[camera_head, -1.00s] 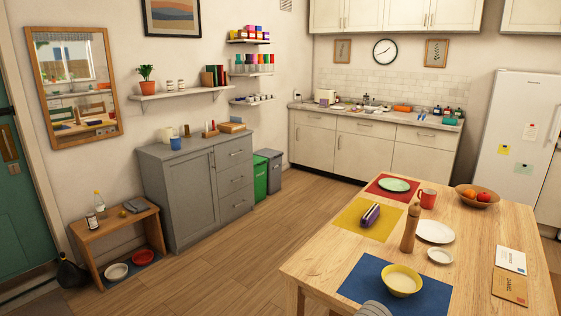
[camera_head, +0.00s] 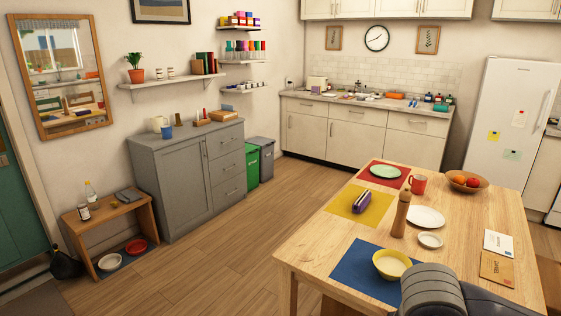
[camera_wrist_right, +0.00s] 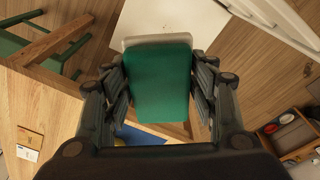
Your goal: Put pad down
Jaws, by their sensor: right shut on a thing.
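The pad (camera_wrist_right: 160,88) is a green block with a pale grey-white edge. It shows in the right wrist view, between the two dark fingers of my right gripper (camera_wrist_right: 162,82), which is shut on it. The pad is held off the surfaces seen behind it. In the head view only a grey rounded part of my arm shows at the bottom right, over the table's near edge. The pad and the fingers cannot be made out there. My left gripper is not in view.
The wooden table (camera_head: 345,225) carries a blue mat (camera_head: 350,272) with a yellow bowl (camera_head: 391,264), a yellow mat (camera_head: 345,203), a pepper mill (camera_head: 401,214), plates and envelopes. A grey cabinet (camera_head: 180,190) and a low wooden shelf (camera_head: 90,215) stand left. Floor between is clear.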

